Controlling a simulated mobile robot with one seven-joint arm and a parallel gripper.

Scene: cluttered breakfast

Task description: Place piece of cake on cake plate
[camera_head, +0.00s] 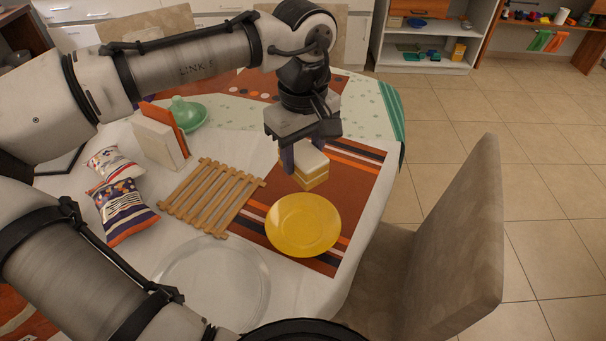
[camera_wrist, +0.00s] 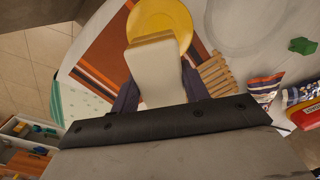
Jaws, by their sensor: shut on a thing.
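The piece of cake (camera_head: 312,168) is a small layered block with a white top and yellow side. My gripper (camera_head: 300,155) is shut on it, with a dark finger at its side. In the wrist view the cake (camera_wrist: 155,75) sits between the two fingers of my gripper (camera_wrist: 156,92). The yellow cake plate (camera_head: 303,225) lies empty on the striped orange placemat (camera_head: 352,180). The cake is behind the plate in the head view. In the wrist view the cake overlaps the plate (camera_wrist: 160,14). I cannot tell its exact height above the placemat.
A wooden slatted trivet (camera_head: 210,196) lies left of the plate. A clear glass plate (camera_head: 215,280) is in front of it. Snack bags (camera_head: 125,208), a napkin holder (camera_head: 160,140) and a green lidded dish (camera_head: 187,113) stand farther left. A chair (camera_head: 450,240) is at the right.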

